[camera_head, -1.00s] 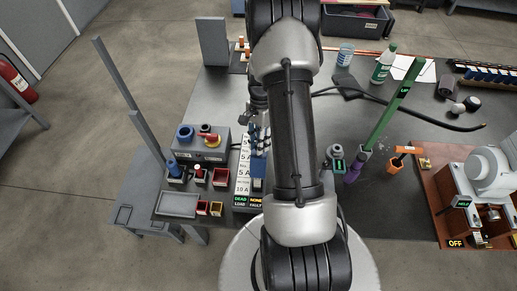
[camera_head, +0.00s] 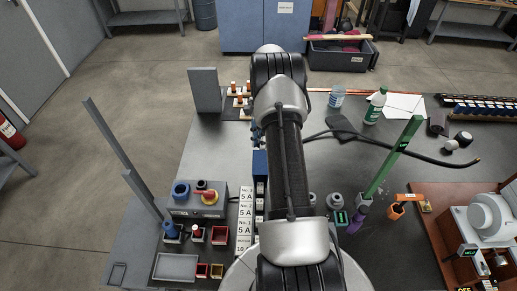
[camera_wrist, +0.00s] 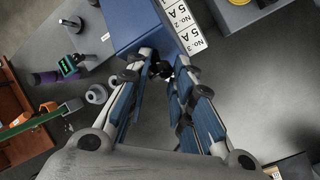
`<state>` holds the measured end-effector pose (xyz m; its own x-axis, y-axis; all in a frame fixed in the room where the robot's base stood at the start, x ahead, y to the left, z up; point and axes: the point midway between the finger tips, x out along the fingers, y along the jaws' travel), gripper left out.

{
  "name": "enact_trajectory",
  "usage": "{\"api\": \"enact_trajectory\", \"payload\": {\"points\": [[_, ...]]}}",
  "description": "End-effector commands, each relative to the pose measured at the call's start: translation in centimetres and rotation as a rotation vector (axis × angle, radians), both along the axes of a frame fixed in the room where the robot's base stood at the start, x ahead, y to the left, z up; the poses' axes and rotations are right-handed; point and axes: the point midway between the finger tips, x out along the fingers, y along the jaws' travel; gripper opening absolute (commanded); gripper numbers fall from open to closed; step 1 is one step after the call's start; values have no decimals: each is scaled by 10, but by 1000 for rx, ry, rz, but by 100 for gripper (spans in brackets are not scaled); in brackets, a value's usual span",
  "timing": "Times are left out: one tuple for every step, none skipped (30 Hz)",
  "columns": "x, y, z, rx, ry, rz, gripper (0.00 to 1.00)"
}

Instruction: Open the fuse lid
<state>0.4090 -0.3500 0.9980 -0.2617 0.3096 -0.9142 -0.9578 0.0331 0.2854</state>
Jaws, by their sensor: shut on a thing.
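The blue fuse lid (camera_head: 260,164) shows beside the upper end of the white label strip, just left of my arm. In the wrist view the blue body (camera_wrist: 136,24) fills the top middle, beside the white "5 A" labels (camera_wrist: 180,20). My gripper (camera_wrist: 161,68) has its fingertips closed around a small dark part at the lower edge of the blue body. In the head view my arm largely hides the gripper and what lies under it. The exact shape of the held part is hidden between the fingertips.
A grey post (camera_head: 123,157) rises at the left edge. At right are a green bar (camera_head: 393,157) and a purple item (camera_head: 356,221).

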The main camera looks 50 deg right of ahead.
Motion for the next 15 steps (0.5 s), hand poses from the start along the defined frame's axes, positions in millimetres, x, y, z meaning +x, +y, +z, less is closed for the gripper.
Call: {"api": "enact_trajectory", "payload": {"points": [[3, -4, -15, -7, -4, 3, 0], [5, -7, -15, -7, -4, 3, 0], [6, -9, -16, -6, -3, 3, 0], [7, -10, -16, -5, -2, 3, 0], [8, -12, -16, -5, -2, 3, 0], [9, -13, -17, -5, -1, 3, 0], [10, -14, -17, -4, -1, 3, 0], [11, -15, -17, -4, 0, 3, 0], [11, -16, -18, -3, 0, 4, 0], [12, -17, -18, -3, 0, 4, 0], [12, -17, -18, -3, 0, 4, 0], [12, -17, -18, -2, 1, 4, 0], [12, -18, -18, -2, 2, 4, 0], [12, -18, -18, -1, 2, 4, 0], [12, -18, -18, -1, 3, 4, 0]]}}
